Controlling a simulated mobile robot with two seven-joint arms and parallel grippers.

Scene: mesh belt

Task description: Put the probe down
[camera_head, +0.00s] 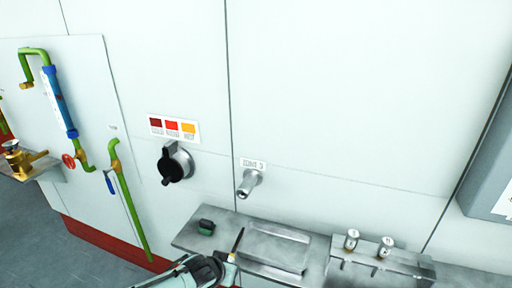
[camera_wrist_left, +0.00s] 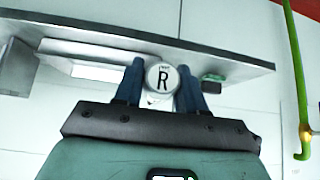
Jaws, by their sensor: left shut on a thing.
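My left gripper (camera_head: 232,258) is at the bottom middle of the head view, at the front edge of a grey metal shelf (camera_head: 188,241). In the left wrist view the gripper (camera_wrist_left: 161,84) is shut on the probe (camera_wrist_left: 162,77), whose round white end marked "R" shows between the two dark blue fingers. In the head view the probe is mostly hidden by the gripper. The shelf also shows in the left wrist view (camera_wrist_left: 100,35), behind the probe; I cannot tell whether they touch. A long shallow tray (camera_head: 279,234) lies on the shelf, right of the gripper.
A small dark green object (camera_head: 206,227) sits on the shelf's left part. A metal stub (camera_head: 248,184) labelled "ZONE 3" sticks out above the shelf. Two capped cylinders (camera_head: 351,240) stand in a holder at right. A black knob (camera_head: 175,163) and green pipes (camera_head: 130,205) are on the left.

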